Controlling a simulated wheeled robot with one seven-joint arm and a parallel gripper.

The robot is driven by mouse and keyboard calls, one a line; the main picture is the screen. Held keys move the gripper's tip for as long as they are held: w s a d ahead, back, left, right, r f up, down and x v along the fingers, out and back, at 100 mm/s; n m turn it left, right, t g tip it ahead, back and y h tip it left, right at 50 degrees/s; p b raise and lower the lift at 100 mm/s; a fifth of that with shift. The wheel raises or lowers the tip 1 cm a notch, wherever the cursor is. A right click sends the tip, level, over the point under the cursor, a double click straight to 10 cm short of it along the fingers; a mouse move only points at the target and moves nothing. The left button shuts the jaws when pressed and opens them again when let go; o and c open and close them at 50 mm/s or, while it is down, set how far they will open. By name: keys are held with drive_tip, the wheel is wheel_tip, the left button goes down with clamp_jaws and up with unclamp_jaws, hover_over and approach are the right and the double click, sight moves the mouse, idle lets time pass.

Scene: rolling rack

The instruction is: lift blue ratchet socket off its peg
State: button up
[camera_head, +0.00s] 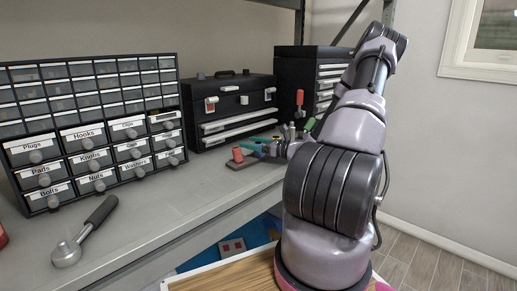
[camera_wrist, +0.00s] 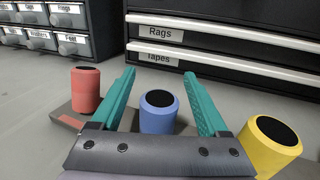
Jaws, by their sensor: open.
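The blue socket (camera_wrist: 158,113) stands upright in the middle of the wrist view, with a dark opening on top. My gripper (camera_wrist: 157,95) has two teal fingers, spread apart, one on each side of the blue socket with a gap to each. The gripper is open and its palm bar hides the lower part of the socket, so its peg cannot be seen. In the head view my gripper (camera_head: 268,146) is small and partly hidden by my arm, over the socket holder (camera_head: 240,165) on the shelf.
A red socket (camera_wrist: 86,90) stands left of the fingers and a yellow socket (camera_wrist: 268,146) right. A black drawer chest (camera_wrist: 225,45) stands behind. A labelled parts cabinet (camera_head: 95,125) and a ratchet (camera_head: 85,232) are on the shelf's left. The shelf front (camera_head: 150,215) has free room.

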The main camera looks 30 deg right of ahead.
clamp_jaws()
drive_tip(key=shift+r, duration=0.1)
wheel_tip(320, 180, up, 10)
idle(0.7)
idle(0.6)
